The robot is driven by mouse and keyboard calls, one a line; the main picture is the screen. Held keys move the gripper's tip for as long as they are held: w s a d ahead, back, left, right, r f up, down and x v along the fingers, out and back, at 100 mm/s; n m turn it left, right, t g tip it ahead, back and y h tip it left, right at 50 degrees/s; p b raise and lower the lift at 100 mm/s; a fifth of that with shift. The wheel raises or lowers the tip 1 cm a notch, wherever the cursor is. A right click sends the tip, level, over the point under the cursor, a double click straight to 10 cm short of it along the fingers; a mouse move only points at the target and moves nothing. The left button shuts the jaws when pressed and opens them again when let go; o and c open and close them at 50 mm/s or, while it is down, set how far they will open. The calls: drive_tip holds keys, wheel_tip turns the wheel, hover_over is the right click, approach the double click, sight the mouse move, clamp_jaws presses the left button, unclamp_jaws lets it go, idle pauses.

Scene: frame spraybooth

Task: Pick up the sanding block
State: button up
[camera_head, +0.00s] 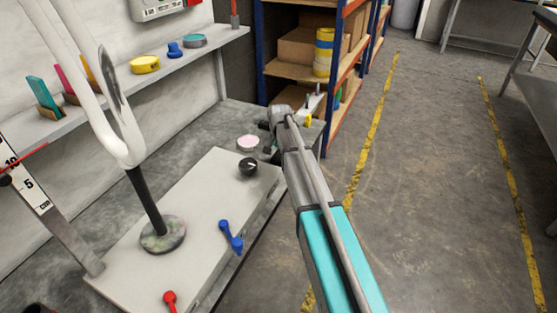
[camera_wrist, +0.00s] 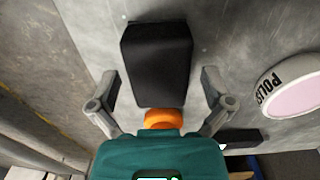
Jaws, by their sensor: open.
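A black block (camera_wrist: 158,60), which looks like the sanding block, lies on the grey surface in the wrist view. My gripper (camera_wrist: 160,88) is open, with one finger on each side of the block's near end and gaps on both sides. I cannot tell whether the fingers are level with the block or above it. An orange rounded piece (camera_wrist: 163,118) shows between the block and my gripper's body. In the head view my arm reaches to the far end of the bench, and the block cannot be made out clearly there.
A round polish tin (camera_wrist: 292,88) with a pink top stands right of the gripper; it also shows in the head view (camera_head: 248,143). A pale machine bed (camera_head: 195,220) with a black knob (camera_head: 249,166) is nearby. Shelving (camera_head: 300,70) stands behind; the floor at right is clear.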

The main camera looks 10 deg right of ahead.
sight(279, 155)
drive_tip(key=c, duration=1.1)
drive_tip(key=shift+r, duration=0.2)
drive_tip(key=shift+c, duration=0.2)
wheel_tip(279, 155, up, 3)
drive_tip(key=p, duration=0.3)
drive_tip(key=s+r+p, duration=0.9)
drive_tip(key=s+p, duration=0.1)
drive_tip(key=s, duration=0.4)
drive_tip(key=shift+r, duration=0.3)
drive_tip(key=o, duration=0.5)
drive_tip(key=c, duration=0.3)
